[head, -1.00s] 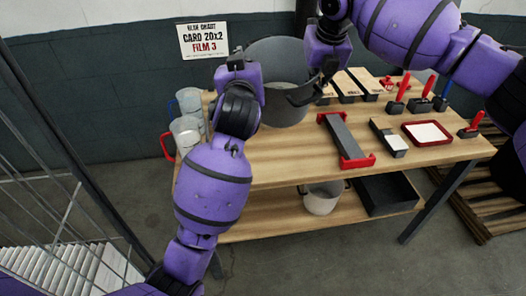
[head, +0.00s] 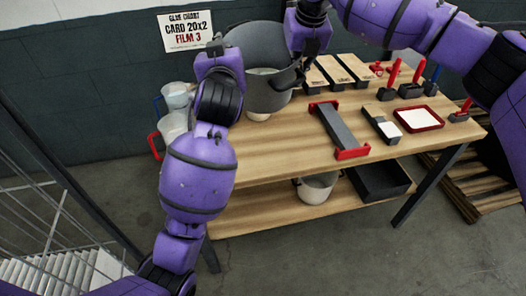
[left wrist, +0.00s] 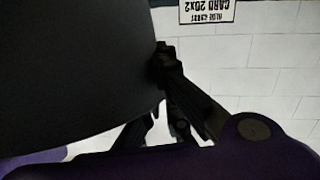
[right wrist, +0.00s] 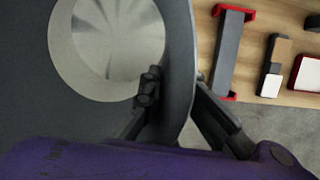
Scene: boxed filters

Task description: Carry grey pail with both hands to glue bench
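The grey pail (head: 262,98) is held upright over the left back part of the wooden bench (head: 270,150). Its pale round inner bottom (right wrist: 75,50) shows in the right wrist view. My left gripper (head: 222,48) is at the pail's left rim; in the left wrist view its fingers (left wrist: 170,85) are against the dark pail wall (left wrist: 70,70). My right gripper (head: 303,68) is at the right rim; in the right wrist view its fingers (right wrist: 178,95) are on either side of the wall. Whether the pail's base touches the bench is unclear.
Light jugs (head: 173,125) stand at the bench's left end. A red-ended grey tool (head: 338,130), labelled boxes (head: 335,70) and a red tray (head: 418,119) occupy the right. The front left bench top is clear.

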